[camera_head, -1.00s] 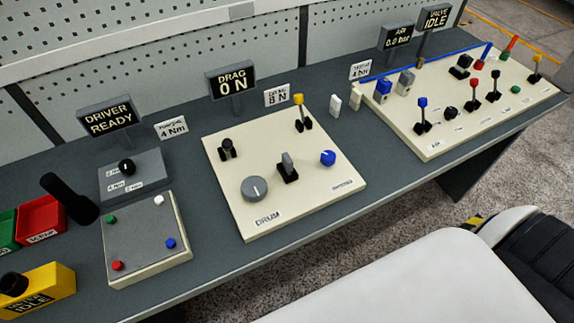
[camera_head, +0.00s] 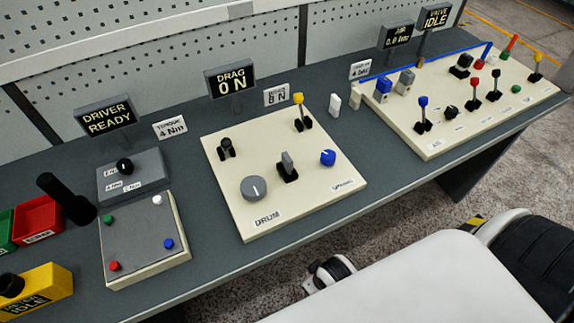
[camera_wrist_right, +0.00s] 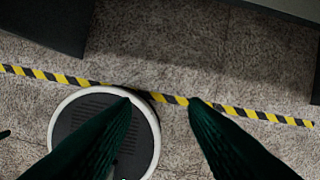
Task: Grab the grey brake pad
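A small grey upright block (camera_head: 287,161) stands in a black holder on the cream drum board; by its colour and place it looks like the grey brake pad. A round grey drum disc (camera_head: 254,188) sits left of and below it. In the right wrist view my right gripper (camera_wrist_right: 161,103) shows two dark green fingers spread apart with nothing between them, above the floor and away from the board. My right gripper's fingers do not show in the head view. My left gripper is in neither view.
The drum board (camera_head: 225,205) also carries a yellow-topped lever (camera_head: 299,110), a blue knob (camera_head: 328,158) and a black knob (camera_head: 226,147). A drag display (camera_head: 231,79) stands behind. The bench (camera_head: 215,265) is bare in front of the board. Yellow-black tape (camera_wrist_right: 240,112) crosses the floor.

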